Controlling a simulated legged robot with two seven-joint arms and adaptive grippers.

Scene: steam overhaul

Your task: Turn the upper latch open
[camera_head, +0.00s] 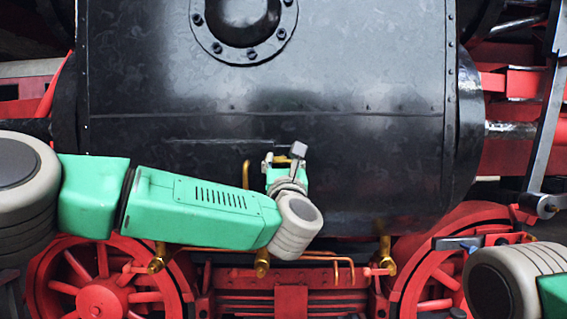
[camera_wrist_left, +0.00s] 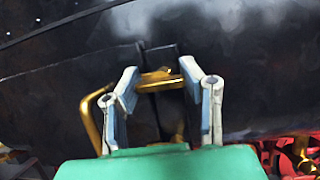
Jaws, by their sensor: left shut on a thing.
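My left gripper (camera_head: 283,161) is at the lower middle of the black boiler casing in the head view. In the left wrist view its two pale fingers (camera_wrist_left: 160,77) stand on either side of a short brass bar, the latch (camera_wrist_left: 156,78), and are shut on it. The latch crosses a dark upright strip on the casing. In the head view the gripper and wrist largely hide the latch. Of my right arm only the wrist joint and part of a green link show at the lower right; its gripper is not in view.
A bent brass handle (camera_wrist_left: 90,118) stands just left of the fingers. Brass pipes and fittings (camera_head: 262,262) run below the boiler (camera_head: 380,160). Red wheels (camera_head: 100,290) stand at both lower sides. A grey rod (camera_head: 545,110) slopes down at the right.

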